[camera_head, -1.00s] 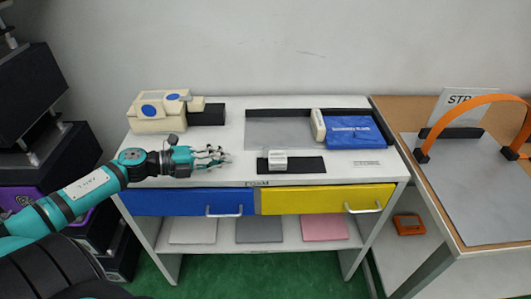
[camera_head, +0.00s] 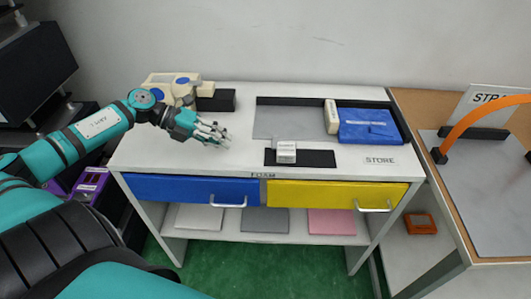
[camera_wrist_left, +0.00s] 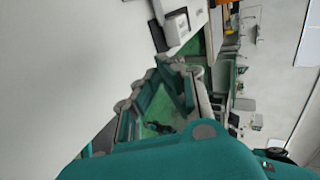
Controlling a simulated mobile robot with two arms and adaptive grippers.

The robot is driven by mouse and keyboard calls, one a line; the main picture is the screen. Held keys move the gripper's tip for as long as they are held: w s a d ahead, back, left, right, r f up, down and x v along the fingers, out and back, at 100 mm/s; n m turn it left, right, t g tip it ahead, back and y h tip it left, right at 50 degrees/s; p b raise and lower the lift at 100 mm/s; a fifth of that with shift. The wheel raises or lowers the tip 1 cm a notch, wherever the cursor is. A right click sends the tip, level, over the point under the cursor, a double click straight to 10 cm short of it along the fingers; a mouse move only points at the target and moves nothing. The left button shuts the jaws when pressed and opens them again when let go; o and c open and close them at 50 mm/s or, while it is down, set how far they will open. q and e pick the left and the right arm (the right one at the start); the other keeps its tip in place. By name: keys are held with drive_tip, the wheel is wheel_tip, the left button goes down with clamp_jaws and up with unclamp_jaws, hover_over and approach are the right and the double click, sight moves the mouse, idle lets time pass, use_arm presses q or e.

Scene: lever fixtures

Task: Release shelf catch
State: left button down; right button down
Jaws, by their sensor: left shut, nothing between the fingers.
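No part is plainly labelled as the shelf catch. A small white block (camera_head: 286,152) sits on a black strip (camera_head: 318,158) near the front of the white bench top (camera_head: 190,160). The block also shows at the top of the left wrist view (camera_wrist_left: 175,26). My left gripper (camera_head: 224,138) is shut and empty above the bench top, left of the white block and apart from it. Its fingers (camera_wrist_left: 160,100) also show in the left wrist view. My right gripper is not in view.
A cream device with blue discs (camera_head: 160,88) stands back left, partly behind my left arm. A blue pouch (camera_head: 368,127) and cream block (camera_head: 331,116) lie back right. Below are blue (camera_head: 180,188) and yellow (camera_head: 320,194) drawers with handles. An orange arch (camera_head: 480,118) stands on the right table.

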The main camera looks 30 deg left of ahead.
sight(281, 152)
use_arm(q)
drive_tip(key=x, duration=0.8)
drive_tip(key=shift+r, duration=0.15)
drive_tip(key=shift+w+d+f+p, duration=0.1)
drive_tip(key=shift+w+d, duration=0.3)
drive_tip(key=shift+d, duration=0.25)
drive_tip(key=shift+w+d+f+p, duration=0.1)
drive_tip(key=shift+w+d, duration=0.3)
drive_tip(key=shift+d, duration=0.25)
drive_tip(key=shift+w+d+f+p, duration=0.1)
drive_tip(key=shift+w+d, duration=0.3)
drive_tip(key=shift+d, duration=0.25)
drive_tip(key=d, duration=0.1)
drive_tip(key=w+d+p, duration=0.1)
drive_tip(key=w+d, duration=0.1)
drive_tip(key=d, duration=0.1)
drive_tip(key=shift+w+r+p, duration=0.2)
drive_tip(key=shift+w+p, duration=0.05)
drive_tip(key=shift+p, duration=0.05)
drive_tip(key=shift+w+d+f, duration=0.15)
drive_tip(key=shift+w+d, duration=0.1)
drive_tip(key=shift+d, duration=0.15)
drive_tip(key=shift+a, duration=0.1)
